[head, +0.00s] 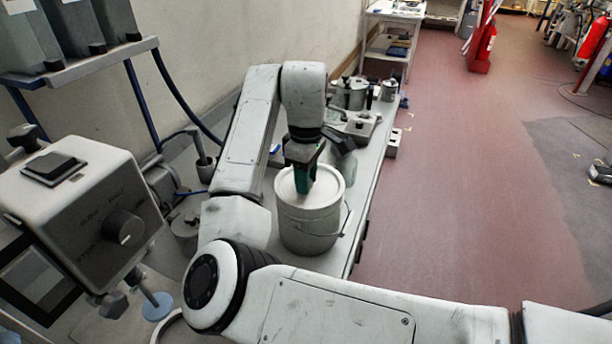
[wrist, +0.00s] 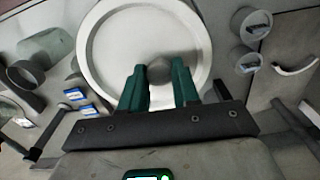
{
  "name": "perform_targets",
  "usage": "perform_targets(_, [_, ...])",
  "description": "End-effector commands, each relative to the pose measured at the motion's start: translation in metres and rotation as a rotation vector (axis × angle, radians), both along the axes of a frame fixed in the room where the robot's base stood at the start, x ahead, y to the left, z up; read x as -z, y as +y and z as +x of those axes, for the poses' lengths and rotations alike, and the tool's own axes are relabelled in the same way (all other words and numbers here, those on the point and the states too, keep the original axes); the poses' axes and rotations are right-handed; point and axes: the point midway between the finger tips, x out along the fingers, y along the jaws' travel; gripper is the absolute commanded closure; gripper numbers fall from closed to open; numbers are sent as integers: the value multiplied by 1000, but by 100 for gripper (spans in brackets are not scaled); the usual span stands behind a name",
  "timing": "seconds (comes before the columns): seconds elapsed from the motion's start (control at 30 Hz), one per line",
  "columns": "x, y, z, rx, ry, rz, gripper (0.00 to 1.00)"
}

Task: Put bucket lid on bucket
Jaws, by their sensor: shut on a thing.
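The white bucket (head: 308,232) stands upright on the bench in the head view, with a wire handle at its side. The pale round bucket lid (head: 326,185) lies over the bucket's mouth, looking level and centred; I cannot tell whether it is fully seated. My gripper (head: 303,186) points down at the lid's middle. In the wrist view the lid (wrist: 112,45) fills the upper middle and hides the bucket. The green fingers of my gripper (wrist: 159,76) are shut on the lid's grey round knob (wrist: 159,70).
Metal pots (head: 352,94) and a grey box (head: 361,127) stand on the bench behind the bucket. A grey control box (head: 75,205) stands at left. The wall runs along the bench's left side. The red floor (head: 455,180) to the right is open.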

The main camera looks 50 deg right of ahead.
Motion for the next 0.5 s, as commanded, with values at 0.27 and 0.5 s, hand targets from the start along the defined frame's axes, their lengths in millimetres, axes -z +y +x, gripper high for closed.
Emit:
perform_targets(0.27, [0,0,0,0,0,0,50])
perform_targets(0.5, [0,0,0,0,0,0,40])
